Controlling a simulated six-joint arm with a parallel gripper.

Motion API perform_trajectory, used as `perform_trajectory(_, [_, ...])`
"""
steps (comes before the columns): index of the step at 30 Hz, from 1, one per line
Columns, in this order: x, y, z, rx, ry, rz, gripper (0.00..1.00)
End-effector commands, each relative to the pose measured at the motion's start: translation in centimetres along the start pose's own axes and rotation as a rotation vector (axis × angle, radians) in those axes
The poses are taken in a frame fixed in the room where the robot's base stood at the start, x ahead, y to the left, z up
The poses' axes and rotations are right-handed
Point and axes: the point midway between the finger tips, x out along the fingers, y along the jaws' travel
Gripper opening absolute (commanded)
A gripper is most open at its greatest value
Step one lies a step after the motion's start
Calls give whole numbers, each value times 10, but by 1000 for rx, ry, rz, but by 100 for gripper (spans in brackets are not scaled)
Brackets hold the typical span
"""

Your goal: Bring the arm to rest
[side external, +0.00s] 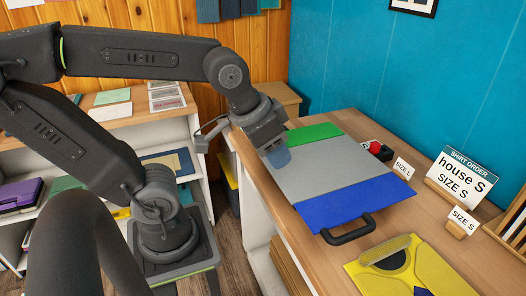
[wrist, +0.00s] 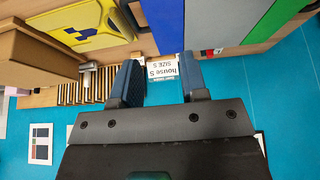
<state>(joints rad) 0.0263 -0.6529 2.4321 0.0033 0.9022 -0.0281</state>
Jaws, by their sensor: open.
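My gripper (side external: 278,157) is at the end of my arm, over the far left part of a flat panel with green, grey and blue bands (side external: 325,172). In the wrist view my gripper (wrist: 158,78) has its two blue fingers spread apart with nothing held between them. The shirt order card (wrist: 162,68) shows upside down in the gap, farther off. I cannot tell how high the fingers are above the panel.
The panel has a black handle (side external: 348,229). A red button (side external: 376,148) is behind it. A yellow shirt (side external: 420,268) lies in front. Shelves (side external: 110,120) stand left.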

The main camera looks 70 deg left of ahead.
Motion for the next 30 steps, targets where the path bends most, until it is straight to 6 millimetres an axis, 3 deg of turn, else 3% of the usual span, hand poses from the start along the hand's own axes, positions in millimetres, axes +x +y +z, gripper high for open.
perform_trajectory(6, [-3, -6, 20, 3, 31, -9, 40])
perform_trajectory(30, [-3, -5, 19, 3, 31, -9, 40])
